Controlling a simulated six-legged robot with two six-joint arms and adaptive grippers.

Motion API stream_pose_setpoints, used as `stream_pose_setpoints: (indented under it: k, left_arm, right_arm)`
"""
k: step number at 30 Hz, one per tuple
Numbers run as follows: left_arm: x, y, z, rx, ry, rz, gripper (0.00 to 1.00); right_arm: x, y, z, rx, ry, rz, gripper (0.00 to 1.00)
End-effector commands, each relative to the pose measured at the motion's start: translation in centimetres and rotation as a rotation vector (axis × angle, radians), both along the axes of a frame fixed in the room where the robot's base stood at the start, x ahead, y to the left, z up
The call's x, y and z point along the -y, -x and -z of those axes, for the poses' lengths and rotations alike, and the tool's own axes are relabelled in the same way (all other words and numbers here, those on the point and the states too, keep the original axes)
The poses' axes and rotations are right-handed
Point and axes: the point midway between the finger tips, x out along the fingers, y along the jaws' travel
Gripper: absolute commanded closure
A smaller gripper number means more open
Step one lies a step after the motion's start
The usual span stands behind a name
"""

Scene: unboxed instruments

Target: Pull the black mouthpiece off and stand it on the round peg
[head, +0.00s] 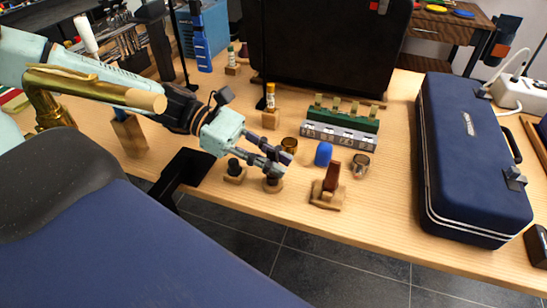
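A gold curved tube (85,88) with a bare cork-coloured end crosses the left of the head view, in front of my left arm. No mouthpiece shows on that end. My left gripper (284,164) reaches right over the table, its fingertips low and a little apart. A small dark piece (272,181) on a round wooden base sits right under and against the fingertips, partly hidden by them. I cannot tell whether the fingers hold it. A short black piece (234,165) stands on a wooden block just left of it. My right gripper is not in view.
A reddish-brown upright piece (332,177) on a wooden stand, a blue rounded item (323,153) and metal cups (360,165) stand close right of the gripper. A dark blue case (468,160) fills the table's right. A blue-and-black padded shape (110,240) covers the lower left.

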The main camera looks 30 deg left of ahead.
Motion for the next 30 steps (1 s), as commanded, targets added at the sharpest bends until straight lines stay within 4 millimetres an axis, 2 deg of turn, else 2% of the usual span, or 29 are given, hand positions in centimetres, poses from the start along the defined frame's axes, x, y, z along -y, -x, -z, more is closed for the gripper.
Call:
stream_pose_setpoints:
  k: [1,7,17,22,23,26,28,30]
  left_arm:
    - [0.0,0.0,0.0,0.0,0.0,0.0,0.75]
    - [0.0,0.0,0.0,0.0,0.0,0.0,0.58]
    - [0.0,0.0,-0.2,0.0,0.0,0.0,0.58]
    - [0.0,0.0,-1.6,0.001,0.001,-0.001,0.58]
    - [0.0,0.0,-1.3,0.005,0.004,-0.002,0.58]
    - [-0.1,-0.1,-3.2,0.006,0.004,-0.001,0.58]
    - [0.0,0.0,-2.5,0.006,0.0,0.0,0.58]
    - [0.0,0.0,-3.5,0.0,-0.006,0.0,0.58]
  right_arm:
    - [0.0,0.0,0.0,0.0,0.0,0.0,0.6]
    - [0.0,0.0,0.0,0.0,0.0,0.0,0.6]
    - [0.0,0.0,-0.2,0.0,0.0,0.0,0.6]
    - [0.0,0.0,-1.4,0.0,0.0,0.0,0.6]
    - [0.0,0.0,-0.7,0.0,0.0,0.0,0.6]
    - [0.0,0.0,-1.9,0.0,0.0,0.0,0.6]
    - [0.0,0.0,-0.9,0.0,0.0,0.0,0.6]
    - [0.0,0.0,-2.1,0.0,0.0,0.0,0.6]
